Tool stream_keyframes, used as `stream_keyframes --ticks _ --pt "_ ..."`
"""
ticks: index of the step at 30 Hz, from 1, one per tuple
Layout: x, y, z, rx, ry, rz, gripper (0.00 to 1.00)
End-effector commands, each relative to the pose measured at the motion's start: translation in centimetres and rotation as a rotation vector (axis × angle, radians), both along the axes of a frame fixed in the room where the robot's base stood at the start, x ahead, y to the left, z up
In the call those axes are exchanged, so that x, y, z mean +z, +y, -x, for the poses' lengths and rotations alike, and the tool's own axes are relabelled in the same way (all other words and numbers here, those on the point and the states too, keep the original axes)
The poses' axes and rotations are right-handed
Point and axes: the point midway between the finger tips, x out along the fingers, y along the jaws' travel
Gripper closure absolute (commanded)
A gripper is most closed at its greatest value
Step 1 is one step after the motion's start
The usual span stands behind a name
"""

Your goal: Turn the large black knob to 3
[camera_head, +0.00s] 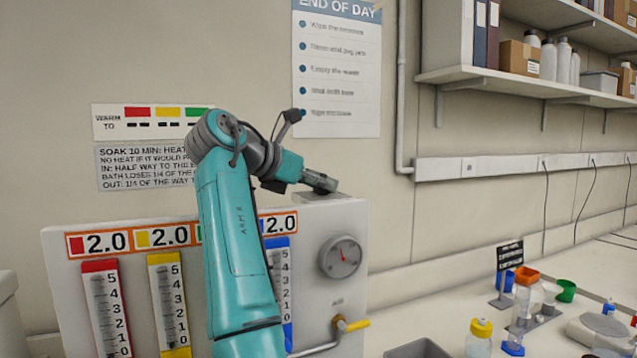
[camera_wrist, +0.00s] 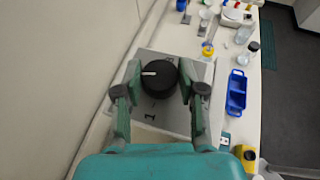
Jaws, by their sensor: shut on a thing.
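The large black knob (camera_wrist: 158,78) sits on a grey plate in the wrist view. It is round, and its white pointer mark points to the left in that view. A digit 1 is printed on the plate below the knob; other markings are too small to read. My gripper (camera_wrist: 162,82) has one finger on each side of the knob and is shut on it. In the head view my gripper (camera_head: 322,183) is at the top of the white panel, and the knob is hidden there.
The white panel (camera_head: 350,215) carries a round gauge (camera_head: 340,256), coloured level tubes and a yellow-handled tap (camera_head: 352,325). The wall is close behind. Bottles and coloured cups stand on the bench to the right. A blue tray (camera_wrist: 236,93) lies right of the plate.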

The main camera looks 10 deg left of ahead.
Motion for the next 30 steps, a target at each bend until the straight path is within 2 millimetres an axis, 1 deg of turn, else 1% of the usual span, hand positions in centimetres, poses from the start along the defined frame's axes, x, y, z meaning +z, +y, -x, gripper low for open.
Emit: stream_keyframes --ticks 5,18,30 --pt "-0.06 0.1 -0.12 -0.04 0.005 0.0 0.95" --pt "-0.04 0.29 -0.3 -0.231 0.005 0.001 0.95" --pt "-0.08 0.25 -0.22 -0.272 0.001 0.001 0.95"
